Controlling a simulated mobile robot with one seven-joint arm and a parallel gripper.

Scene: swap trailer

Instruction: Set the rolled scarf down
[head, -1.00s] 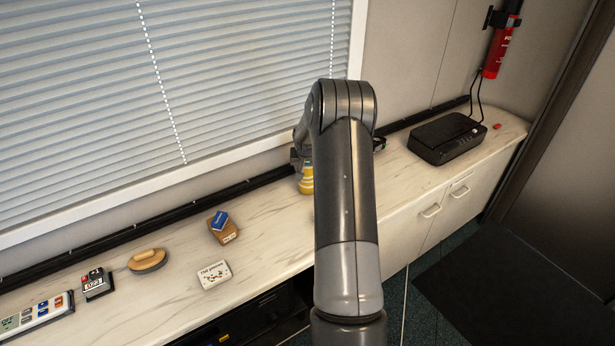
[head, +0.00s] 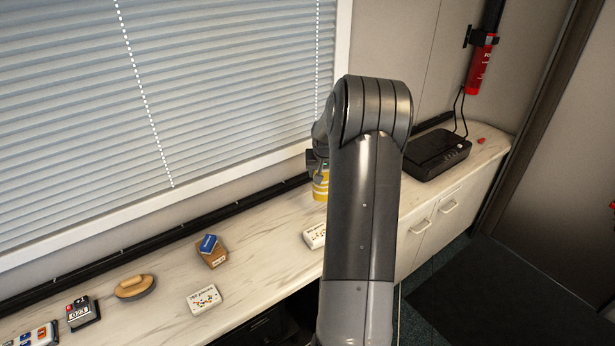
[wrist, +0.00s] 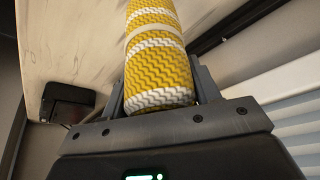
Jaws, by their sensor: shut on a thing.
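The rolled scarf (wrist: 158,62) is yellow with white zigzag bands and a pale strap around it. In the wrist view it stands out between the fingers of my gripper (wrist: 160,92), which is shut on it. In the head view a small part of the scarf (head: 320,184) shows left of my arm, over the back of the counter (head: 265,245). My arm hides most of the gripper and the scarf's far side. I cannot tell whether the scarf touches the counter.
A white card box (head: 314,236) lies close by the scarf, partly behind my arm. Left are a wooden block with a blue item (head: 212,254), another white box (head: 203,299), a wood-handled brush (head: 135,287) and a stamp (head: 82,313). A black router (head: 436,153) stands right.

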